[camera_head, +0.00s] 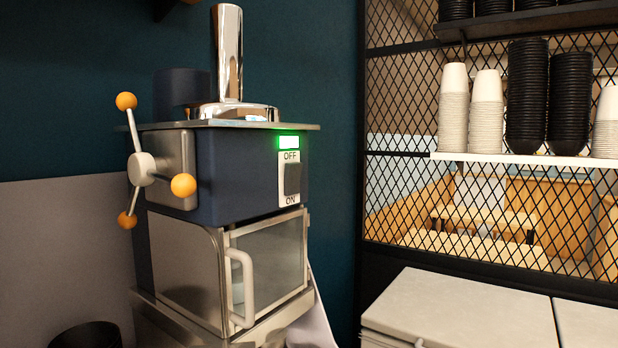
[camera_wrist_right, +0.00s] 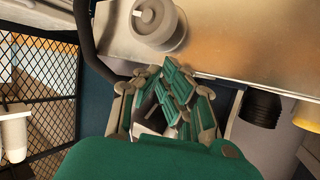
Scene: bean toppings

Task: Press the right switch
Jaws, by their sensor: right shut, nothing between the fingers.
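A switch (camera_head: 291,180) with a dark rocker and a pale plate sits on the right part of the dark blue machine's front in the head view. Its plate reads OFF above and ON below. A lit green indicator (camera_head: 289,143) is just above it. I see no second switch. My right gripper (camera_wrist_right: 168,82), with green and grey fingers, is shut and empty in the right wrist view. The switch cannot be made out there, so their distance is unclear. Neither gripper shows in the head view.
The machine (camera_head: 240,195) carries a three-knob handle (camera_head: 144,169) on its left and a glass-fronted door with a pale handle (camera_head: 244,286) below. A mesh partition (camera_head: 400,200) and a shelf of stacked cups (camera_head: 453,120) stand right. A metal surface (camera_wrist_right: 245,40) is near my right gripper.

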